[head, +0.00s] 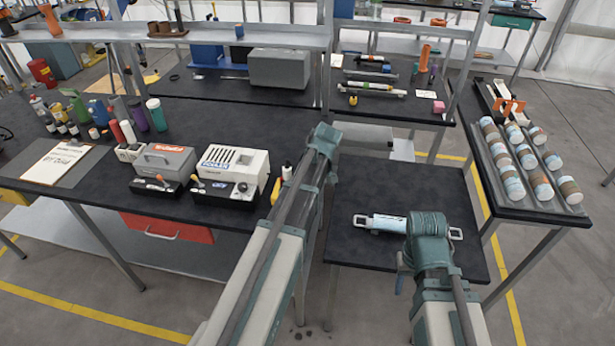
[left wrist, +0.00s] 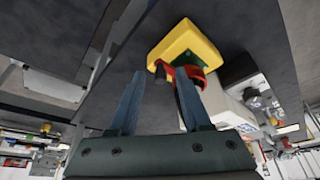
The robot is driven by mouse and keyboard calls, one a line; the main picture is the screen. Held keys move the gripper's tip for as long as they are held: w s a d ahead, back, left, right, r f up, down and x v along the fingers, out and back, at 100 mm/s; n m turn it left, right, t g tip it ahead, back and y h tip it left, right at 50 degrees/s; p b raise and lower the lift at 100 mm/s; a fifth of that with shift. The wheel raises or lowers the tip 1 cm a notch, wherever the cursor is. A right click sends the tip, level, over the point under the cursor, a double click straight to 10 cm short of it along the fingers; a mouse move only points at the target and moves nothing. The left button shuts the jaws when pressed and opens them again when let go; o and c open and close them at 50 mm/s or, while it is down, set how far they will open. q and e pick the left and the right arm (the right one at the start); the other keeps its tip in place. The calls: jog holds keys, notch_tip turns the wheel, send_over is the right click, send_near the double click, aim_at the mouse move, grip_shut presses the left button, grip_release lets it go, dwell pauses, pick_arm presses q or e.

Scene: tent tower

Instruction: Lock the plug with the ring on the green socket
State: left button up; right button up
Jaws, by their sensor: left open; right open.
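In the left wrist view a yellow block (left wrist: 184,45) carries a green socket (left wrist: 204,58). A red ring (left wrist: 194,77) sits at the socket. A small dark piece (left wrist: 160,73) and a dark cable show beside the ring; I cannot tell whether the plug is seated. My left gripper (left wrist: 162,80) is open, with its two blue fingers apart in front of the socket and ring, and nothing held. In the head view my left arm hides most of this, leaving a bit of yellow (head: 276,190). My right gripper (head: 428,225) is over the right table, its fingers mostly hidden.
A white-blue tool with square metal ends (head: 388,223) lies under my right gripper on the right table. A white box (head: 235,165) and grey box (head: 165,163) stand left of my left arm. A tray of several rolls (head: 525,170) is at the right.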

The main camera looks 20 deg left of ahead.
pick_arm(q)
jog(key=p+v, duration=1.2)
jog(key=v, duration=0.1)
jog(key=shift+r, duration=0.3)
jog(key=shift+s+d+f, duration=0.1)
jog(key=shift+s+d, duration=0.05)
jog(key=shift+d, duration=0.05)
jog(key=s+d+f+m+g+h+b, duration=0.1)
jog(key=s+d+f+m+b, duration=0.4)
jog(key=s+d, duration=0.5)
jog(key=s+d+f+m+g+h+b, duration=0.1)
jog(key=s+d+f+m+b, duration=0.4)
jog(key=s+d+m, duration=0.5)
jog(key=shift+s+d+f+m+h, duration=0.3)
jog(key=shift+s+f, duration=0.1)
jog(key=shift+f, duration=0.5)
jog(key=shift+a, duration=0.1)
